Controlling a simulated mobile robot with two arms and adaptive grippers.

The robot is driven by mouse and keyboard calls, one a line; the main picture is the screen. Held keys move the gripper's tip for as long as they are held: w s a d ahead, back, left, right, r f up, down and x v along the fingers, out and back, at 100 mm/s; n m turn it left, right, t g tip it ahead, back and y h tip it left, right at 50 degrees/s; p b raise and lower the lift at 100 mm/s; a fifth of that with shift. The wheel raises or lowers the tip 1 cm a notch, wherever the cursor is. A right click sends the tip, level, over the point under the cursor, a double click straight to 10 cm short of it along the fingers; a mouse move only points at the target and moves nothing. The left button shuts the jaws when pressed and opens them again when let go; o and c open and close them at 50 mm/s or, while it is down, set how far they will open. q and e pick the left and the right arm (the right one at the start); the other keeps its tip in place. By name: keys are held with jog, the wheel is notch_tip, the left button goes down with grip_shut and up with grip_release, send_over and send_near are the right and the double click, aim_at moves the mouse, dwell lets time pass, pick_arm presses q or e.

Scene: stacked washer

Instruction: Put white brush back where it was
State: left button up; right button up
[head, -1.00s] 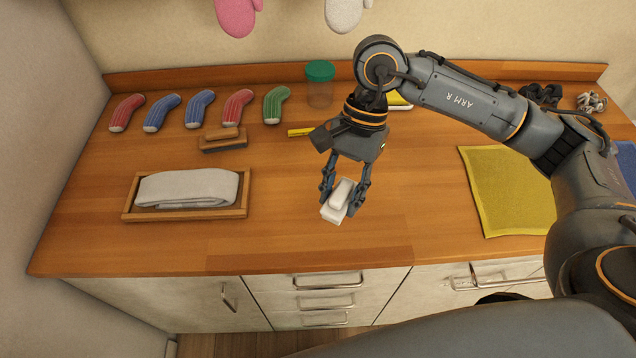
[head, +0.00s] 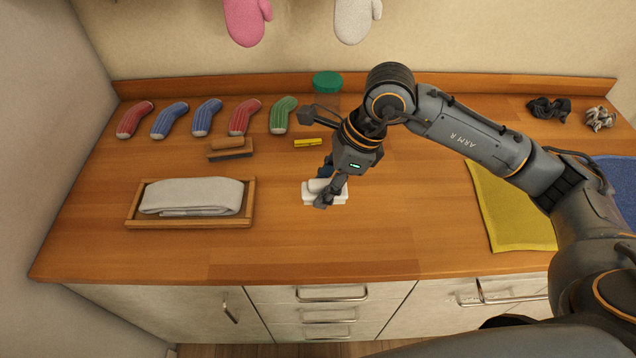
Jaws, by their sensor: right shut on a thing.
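The white brush (head: 312,194) is in the middle of the wooden counter (head: 200,258), in front of the yellow item. My right gripper (head: 324,190) comes down over it and is shut on it, its fingers hiding part of the brush. The brush lies roughly level; I cannot tell whether it touches the counter. A brown brush (head: 230,150) lies to the left, behind the tray. My left gripper is not in view.
A wooden tray (head: 132,214) with a folded grey towel (head: 190,196) stands at left. Several striped socks (head: 207,117) line the back. A yellow item (head: 308,142) lies behind the brush, a green-lidded jar (head: 327,82) further back. A yellow cloth (head: 505,215) lies right. The front middle is clear.

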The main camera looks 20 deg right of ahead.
jog(key=w+f, duration=0.2)
jog(key=w+f+p, duration=0.1)
jog(key=w+f, duration=0.1)
jog(key=w, duration=0.1)
jog(key=w+d+f+p, duration=0.1)
jog(key=w+f, duration=0.1)
jog(key=f, duration=0.1)
jog(key=shift+w, duration=0.2)
notch_tip(320, 180, down, 2)
jog(key=shift+f+p, duration=0.1)
jog(key=shift+p, duration=0.9)
jog(key=shift+f, duration=0.6)
jog(key=o, duration=1.1)
